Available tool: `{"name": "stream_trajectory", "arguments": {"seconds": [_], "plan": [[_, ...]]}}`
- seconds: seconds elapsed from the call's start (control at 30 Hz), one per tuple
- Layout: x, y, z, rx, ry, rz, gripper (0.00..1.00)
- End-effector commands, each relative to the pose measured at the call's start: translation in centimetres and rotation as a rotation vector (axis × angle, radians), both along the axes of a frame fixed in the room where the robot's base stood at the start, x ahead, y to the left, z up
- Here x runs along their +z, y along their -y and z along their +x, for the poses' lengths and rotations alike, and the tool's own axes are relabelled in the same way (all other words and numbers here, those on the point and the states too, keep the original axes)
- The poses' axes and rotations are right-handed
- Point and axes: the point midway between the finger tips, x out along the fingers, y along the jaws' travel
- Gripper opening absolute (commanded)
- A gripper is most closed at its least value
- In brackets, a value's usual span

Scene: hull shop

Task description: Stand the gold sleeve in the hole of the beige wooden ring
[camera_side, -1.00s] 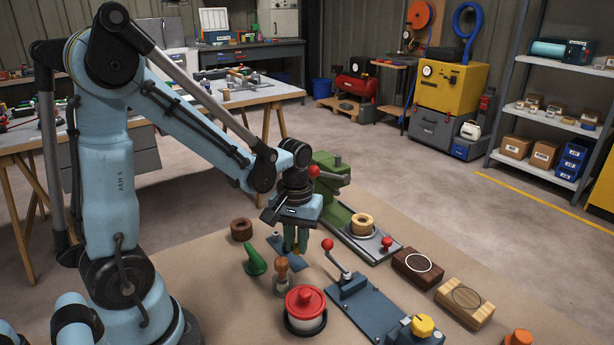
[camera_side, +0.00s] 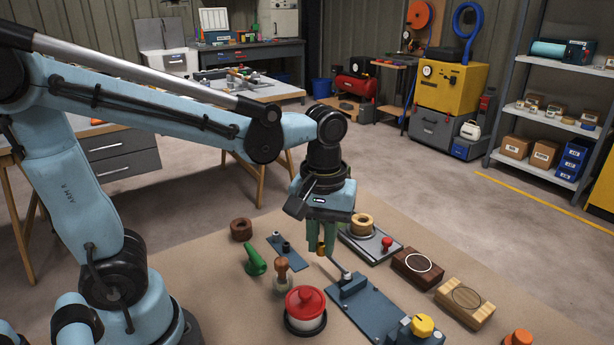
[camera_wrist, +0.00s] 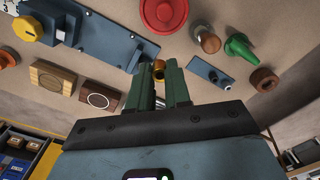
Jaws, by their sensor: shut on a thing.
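The gold sleeve (camera_side: 320,248) is held upright between the green fingers of my gripper (camera_side: 321,243). Its end also shows between the fingertips in the wrist view (camera_wrist: 159,70). My gripper is shut on it, above the mat. The beige wooden ring (camera_side: 363,222) lies to the right of and behind the gripper in the side view, on a grey plate (camera_side: 384,250) with a red knob. The sleeve is apart from the ring. I do not make out the ring in the wrist view.
A small blue-grey plate with pegs (camera_side: 274,239) lies left of my gripper. A blue-grey fixture (camera_side: 368,311) with a lever lies in front. A red-lidded pot (camera_side: 305,302), green cone (camera_side: 255,263), brown ring (camera_side: 241,229) and two wooden blocks (camera_side: 417,268) (camera_side: 465,303) stand around.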

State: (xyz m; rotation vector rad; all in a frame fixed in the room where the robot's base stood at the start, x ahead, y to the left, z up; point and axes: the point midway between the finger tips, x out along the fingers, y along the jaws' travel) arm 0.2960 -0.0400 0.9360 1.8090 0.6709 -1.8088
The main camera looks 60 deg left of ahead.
Motion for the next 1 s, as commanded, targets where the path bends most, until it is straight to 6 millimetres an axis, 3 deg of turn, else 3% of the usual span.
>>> {"name": "stream_trajectory", "arguments": {"seconds": [0.3, 0.6, 0.8, 1.0], "plan": [[1.2, -2.8, 8.5, 0.144, 0.002, 0.001, 0.0], [0.4, -6.8, 15.6, 0.277, 0.002, 0.002, 0.0], [-0.5, -9.1, 18.4, 0.338, 0.002, 0.003, 0.0], [-1.1, -10.0, 19.4, 0.363, 0.002, 0.003, 0.0]]}}
